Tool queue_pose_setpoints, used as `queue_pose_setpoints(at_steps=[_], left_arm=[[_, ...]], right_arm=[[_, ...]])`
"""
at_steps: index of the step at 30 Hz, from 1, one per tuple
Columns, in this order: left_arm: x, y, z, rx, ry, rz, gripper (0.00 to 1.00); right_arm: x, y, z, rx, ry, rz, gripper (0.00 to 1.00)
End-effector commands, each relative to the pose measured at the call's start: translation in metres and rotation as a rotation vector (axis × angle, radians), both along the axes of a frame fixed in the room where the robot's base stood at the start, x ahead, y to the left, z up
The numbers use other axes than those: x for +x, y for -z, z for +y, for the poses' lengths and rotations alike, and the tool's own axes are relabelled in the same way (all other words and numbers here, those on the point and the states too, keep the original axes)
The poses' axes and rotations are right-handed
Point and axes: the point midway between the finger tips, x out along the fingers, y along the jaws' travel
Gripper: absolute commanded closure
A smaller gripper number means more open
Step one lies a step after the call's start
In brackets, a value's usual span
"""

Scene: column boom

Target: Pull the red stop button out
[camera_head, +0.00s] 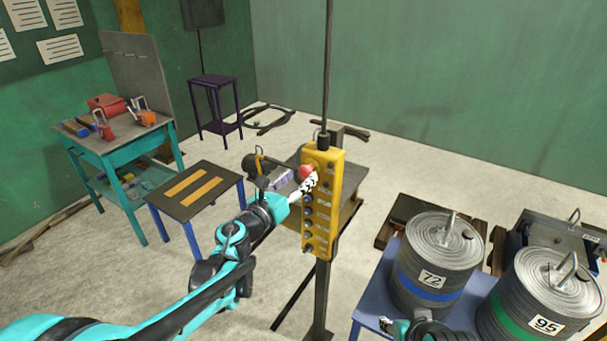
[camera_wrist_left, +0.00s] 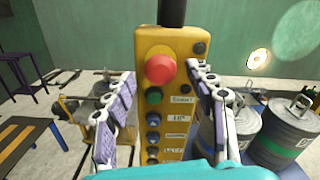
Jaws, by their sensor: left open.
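The red stop button (camera_wrist_left: 160,69) sits near the top of a yellow control pendant (camera_wrist_left: 181,46), above a column of green, blue and dark buttons. In the head view the red button (camera_head: 306,172) is partly covered by my left gripper (camera_head: 305,186), and the yellow pendant (camera_head: 321,236) hangs upright from a dark pole. My left gripper is open. In the left wrist view its fingers (camera_wrist_left: 160,108) stand apart on either side of the pendant, lower than the red button. I cannot see whether they touch the pendant. My right gripper (camera_head: 425,328) shows only partly at the bottom edge.
Two drums marked 72 (camera_head: 437,262) and 95 (camera_head: 543,300) stand at the right on a blue table (camera_head: 368,308). A low table with yellow strips (camera_head: 181,188) and a teal workbench (camera_head: 122,150) stand at the left. A dark post stands behind the pendant.

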Motion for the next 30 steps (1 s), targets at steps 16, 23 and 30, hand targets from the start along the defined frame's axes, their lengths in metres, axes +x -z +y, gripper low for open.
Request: queue_pose_setpoints(at_steps=[16, 23, 30], left_arm=[[-0.078, 0.0, 0.041, 0.0, 0.0, 0.0, 0.44], [-0.079, 0.0, 0.041, 0.0, 0.001, 0.0, 0.44], [-0.079, -0.001, 0.042, -0.009, -0.005, 0.002, 0.44]], right_arm=[[0.0, 0.0, 0.0, 0.0, 0.0, 0.0, 0.6], [0.0, 0.0, 0.0, 0.0, 0.0, 0.0, 0.6], [0.0, 0.0, 0.0, 0.0, 0.0, 0.0, 0.6]])
